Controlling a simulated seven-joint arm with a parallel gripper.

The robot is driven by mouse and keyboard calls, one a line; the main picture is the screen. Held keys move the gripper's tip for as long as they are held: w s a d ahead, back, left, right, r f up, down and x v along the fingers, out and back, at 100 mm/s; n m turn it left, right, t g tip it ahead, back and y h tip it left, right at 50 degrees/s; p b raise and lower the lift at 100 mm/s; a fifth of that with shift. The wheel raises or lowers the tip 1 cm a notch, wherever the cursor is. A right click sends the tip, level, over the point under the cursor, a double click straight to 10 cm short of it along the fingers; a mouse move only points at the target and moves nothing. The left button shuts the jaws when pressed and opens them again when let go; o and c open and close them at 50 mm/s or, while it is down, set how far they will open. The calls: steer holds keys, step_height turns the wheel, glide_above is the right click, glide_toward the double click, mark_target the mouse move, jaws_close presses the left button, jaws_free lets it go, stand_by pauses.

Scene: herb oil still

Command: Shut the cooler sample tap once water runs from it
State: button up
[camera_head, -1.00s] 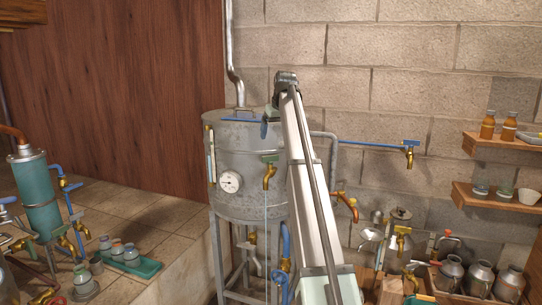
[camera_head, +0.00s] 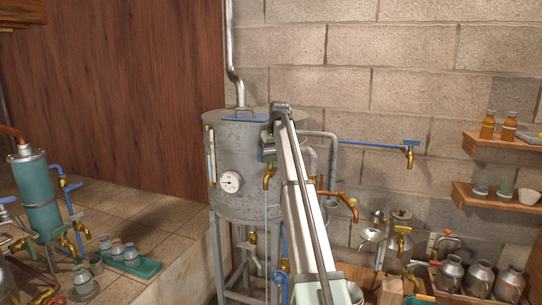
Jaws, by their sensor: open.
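A grey metal tank (camera_head: 235,140) with a round dial gauge (camera_head: 230,182) stands on a metal frame at the centre. A brass tap (camera_head: 269,178) sticks out of its front, by my gripper. A thin pale line, looking like a water stream (camera_head: 266,215), falls straight down from its spout. My gripper (camera_head: 268,154) is open, close above the tap at its lever. It hides most of the lever, so I cannot tell whether they touch or how the lever is turned.
My arm covers the tank's right side. A brass tap on a blue pipe (camera_head: 408,150) juts from the wall to the right. Shelves with bottles (camera_head: 487,125) are at far right. A teal vessel (camera_head: 40,200) and a tray of jars (camera_head: 138,268) are at left.

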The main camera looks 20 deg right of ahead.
steer(key=shift+c, duration=0.2)
steer(key=c, duration=0.7)
steer(key=shift+c, duration=0.2)
